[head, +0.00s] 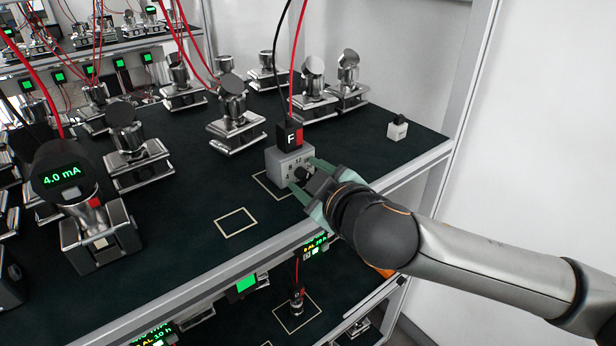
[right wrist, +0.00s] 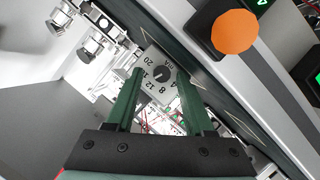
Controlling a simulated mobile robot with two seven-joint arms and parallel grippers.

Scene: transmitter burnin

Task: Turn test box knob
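The grey test box (head: 283,163) stands near the shelf's front edge, with a black and red plug marked F (head: 289,135) on top. Its front dial shows in the right wrist view (right wrist: 153,84), with the numbers 20, 12, 8, 4 and "mA" around a small dark knob (right wrist: 164,72). My right gripper (head: 306,177) is in front of that face, its green fingers spread on either side of the knob. In the right wrist view the fingertips (right wrist: 160,74) are apart, with a gap to the knob; contact cannot be told. My left gripper is not in view.
A transmitter reading 4.0 mA (head: 62,176) stands at the left. Several metal transmitters stand behind. A small white block (head: 397,128) sits at the right. An outlined empty square (head: 236,222) lies on the dark shelf. The front rail (head: 250,263) runs below my right gripper.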

